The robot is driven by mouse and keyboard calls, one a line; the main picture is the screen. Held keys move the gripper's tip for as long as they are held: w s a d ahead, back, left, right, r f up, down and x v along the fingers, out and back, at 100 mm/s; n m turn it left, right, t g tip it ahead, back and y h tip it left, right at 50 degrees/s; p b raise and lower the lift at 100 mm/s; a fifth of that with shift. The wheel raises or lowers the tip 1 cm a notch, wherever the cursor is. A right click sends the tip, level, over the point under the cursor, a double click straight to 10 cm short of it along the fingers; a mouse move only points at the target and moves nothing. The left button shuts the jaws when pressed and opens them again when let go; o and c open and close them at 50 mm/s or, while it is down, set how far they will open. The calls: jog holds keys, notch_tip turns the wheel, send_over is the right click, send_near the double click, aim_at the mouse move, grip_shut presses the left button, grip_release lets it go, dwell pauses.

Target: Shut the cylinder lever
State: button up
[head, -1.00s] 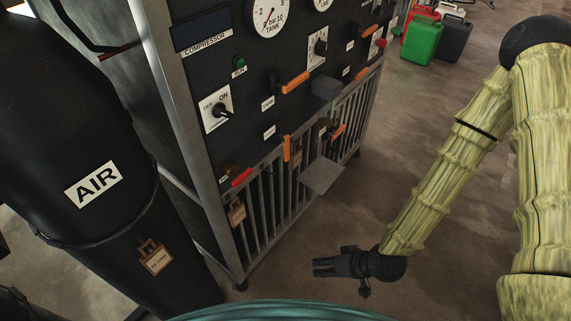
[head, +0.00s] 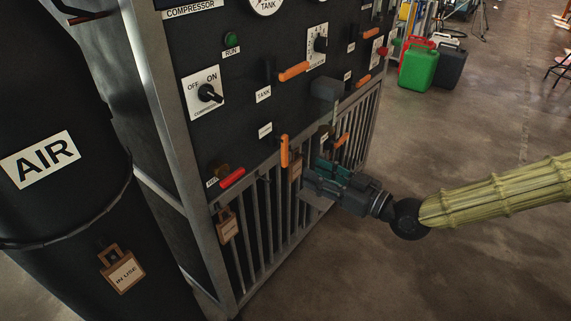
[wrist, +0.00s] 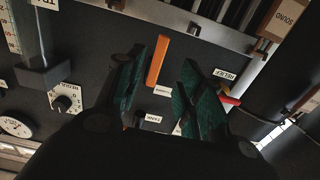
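An orange lever (head: 284,151) hangs vertically on the lower part of the black compressor panel. It shows upright in the wrist view (wrist: 158,61), just beyond my fingers. A small label (head: 265,130) sits near it, too small to read, so I cannot tell if this is the cylinder lever. Another orange lever (head: 293,71), near the TANK label, points sideways. My gripper (head: 312,176) is in front of the panel's lower part, right of the vertical lever in the head view. In the wrist view its dark green fingers (wrist: 165,72) are spread and hold nothing.
A red lever (head: 232,178) sits at lower left, near the RELIEF label in the wrist view (wrist: 222,73). A grey box (head: 326,89) juts from the panel. The black AIR cylinder (head: 60,210) stands left. Floor at right is open, with a green can (head: 418,68) behind.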

aim_at(287, 159)
jog(key=shift+b+x, duration=0.7)
jog(key=shift+x, duration=4.3)
grip_shut()
